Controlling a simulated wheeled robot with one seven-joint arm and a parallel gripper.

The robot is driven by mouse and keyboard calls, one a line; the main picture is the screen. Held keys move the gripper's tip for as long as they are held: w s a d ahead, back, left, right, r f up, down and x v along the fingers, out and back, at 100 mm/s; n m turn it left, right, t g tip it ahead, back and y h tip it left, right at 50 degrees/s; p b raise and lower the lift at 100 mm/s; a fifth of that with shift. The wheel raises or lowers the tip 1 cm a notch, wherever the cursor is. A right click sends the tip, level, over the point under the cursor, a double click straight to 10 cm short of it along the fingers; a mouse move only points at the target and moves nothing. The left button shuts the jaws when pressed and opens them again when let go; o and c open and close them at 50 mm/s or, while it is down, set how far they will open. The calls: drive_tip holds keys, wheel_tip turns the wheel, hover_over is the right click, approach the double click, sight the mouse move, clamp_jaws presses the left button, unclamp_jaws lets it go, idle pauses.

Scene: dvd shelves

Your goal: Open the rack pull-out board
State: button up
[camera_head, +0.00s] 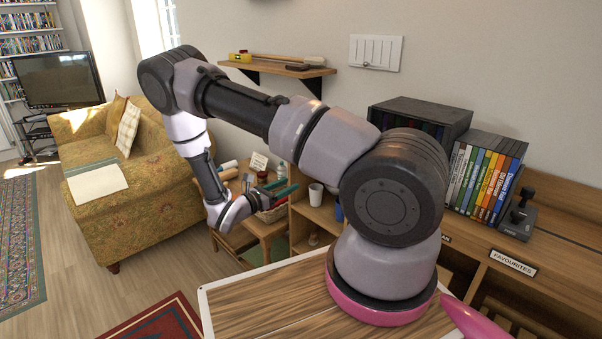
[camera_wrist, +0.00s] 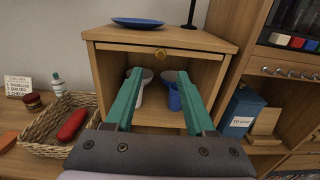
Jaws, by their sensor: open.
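A small wooden rack (camera_wrist: 215,38) stands ahead in the wrist view, with an open compartment below its top. A round brass knob (camera_wrist: 160,53) sits at the middle of the front edge under the top, on what looks like the pull-out board (camera_wrist: 120,47). The board appears pushed in. My gripper (camera_wrist: 158,74) has two green fingers spread apart with nothing between them. The fingertips show just below the knob, apart from it as far as I can tell. In the head view my gripper (camera_head: 276,188) is out beyond the wooden top.
A blue plate (camera_wrist: 137,22) lies on the rack. A white cup (camera_wrist: 145,82) and blue mug (camera_wrist: 173,98) stand inside, partly behind the fingers. A wicker basket (camera_wrist: 45,132) is at left; a blue box (camera_wrist: 240,112) is at right. A sofa (camera_head: 130,200) stands farther left.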

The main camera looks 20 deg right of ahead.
drive_tip(key=x, duration=1)
drive_tip(key=shift+d, duration=0.25)
clamp_jaws()
idle(1.0)
